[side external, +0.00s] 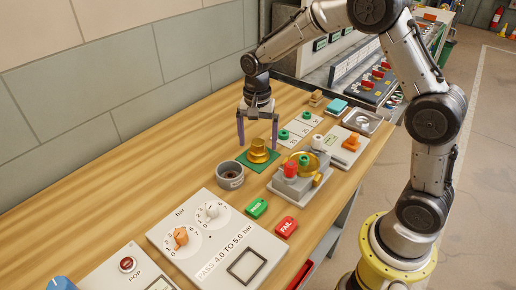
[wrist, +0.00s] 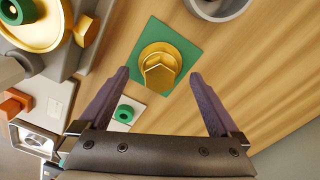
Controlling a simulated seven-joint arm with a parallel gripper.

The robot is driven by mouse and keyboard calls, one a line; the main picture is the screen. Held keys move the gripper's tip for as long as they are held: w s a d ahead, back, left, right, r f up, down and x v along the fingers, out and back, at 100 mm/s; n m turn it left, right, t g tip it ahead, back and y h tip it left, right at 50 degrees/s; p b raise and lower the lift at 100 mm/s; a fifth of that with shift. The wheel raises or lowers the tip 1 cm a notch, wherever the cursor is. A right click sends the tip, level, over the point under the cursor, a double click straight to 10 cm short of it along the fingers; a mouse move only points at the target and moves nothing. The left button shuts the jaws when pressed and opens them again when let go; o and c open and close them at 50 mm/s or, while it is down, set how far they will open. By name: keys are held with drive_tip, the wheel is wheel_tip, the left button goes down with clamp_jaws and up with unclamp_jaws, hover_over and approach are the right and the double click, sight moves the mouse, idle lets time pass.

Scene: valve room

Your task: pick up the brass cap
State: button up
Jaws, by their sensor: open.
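The brass cap (side external: 258,147) stands on a green square mat (side external: 244,157) on the wooden bench. It has a round flange and a narrower faceted top. In the wrist view the brass cap (wrist: 159,67) lies ahead of and between my fingers, on the green mat (wrist: 184,41). My gripper (side external: 258,147) is open and points down, with its two purple fingers on either side of the cap in the side view. In the wrist view my gripper (wrist: 157,78) shows a wide gap with nothing held. I cannot tell the exact height of the fingertips over the mat.
A grey round cup (side external: 230,175) stands close in front of the mat. A grey fixture with a red knob (side external: 291,168) stands to the right. Green PASS (side external: 257,208) and red FAIL (side external: 285,227) blocks and a dial panel (side external: 213,238) are nearer.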

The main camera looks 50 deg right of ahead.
drive_tip(key=shift+f, duration=1.15)
clamp_jaws()
